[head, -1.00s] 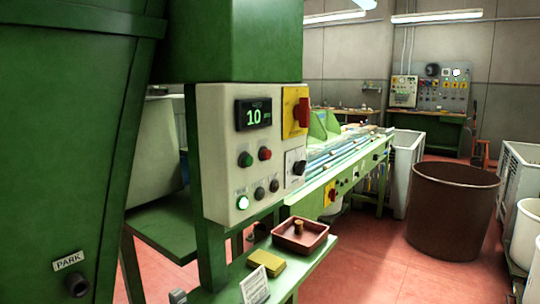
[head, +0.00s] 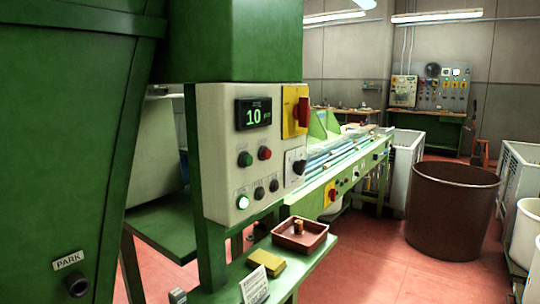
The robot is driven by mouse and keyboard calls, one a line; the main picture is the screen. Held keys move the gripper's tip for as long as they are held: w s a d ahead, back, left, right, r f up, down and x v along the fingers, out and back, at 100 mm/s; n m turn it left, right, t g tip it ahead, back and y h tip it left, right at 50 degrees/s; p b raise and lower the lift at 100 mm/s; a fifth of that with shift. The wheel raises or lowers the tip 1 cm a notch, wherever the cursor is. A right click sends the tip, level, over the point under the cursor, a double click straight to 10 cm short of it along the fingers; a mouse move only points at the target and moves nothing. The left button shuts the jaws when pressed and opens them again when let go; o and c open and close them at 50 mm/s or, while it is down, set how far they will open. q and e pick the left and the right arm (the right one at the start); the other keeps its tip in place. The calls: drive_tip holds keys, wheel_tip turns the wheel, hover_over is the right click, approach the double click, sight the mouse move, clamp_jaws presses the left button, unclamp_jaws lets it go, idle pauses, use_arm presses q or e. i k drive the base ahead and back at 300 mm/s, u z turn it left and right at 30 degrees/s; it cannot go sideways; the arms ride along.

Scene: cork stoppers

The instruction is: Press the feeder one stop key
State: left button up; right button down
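A pale control panel (head: 222,120) is fixed to a green machine column in the middle of the head view. Its display (head: 254,113) reads 10 in green. Below the display are a green key (head: 245,159) and a red key (head: 265,153). A lit whitish-green key (head: 242,202) and two dark keys (head: 259,193) (head: 274,186) form the lower row. A red rotary switch on a yellow plate (head: 296,111) and a black selector (head: 298,167) are at the right. Labels are too small to read. Neither gripper is in view.
A green shelf (head: 290,277) below the panel holds a red-brown tray (head: 300,237), a yellow block (head: 266,262) and a white card (head: 254,286). A green housing with a PARK label (head: 69,260) fills the left. A brown bin (head: 452,212) stands on the red floor at right.

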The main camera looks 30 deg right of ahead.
sight(266, 154)
drive_tip(key=k, duration=0.65)
drive_tip(key=z, duration=0.6)
drive_tip(key=i, duration=1)
drive_tip(key=u, duration=0.1)
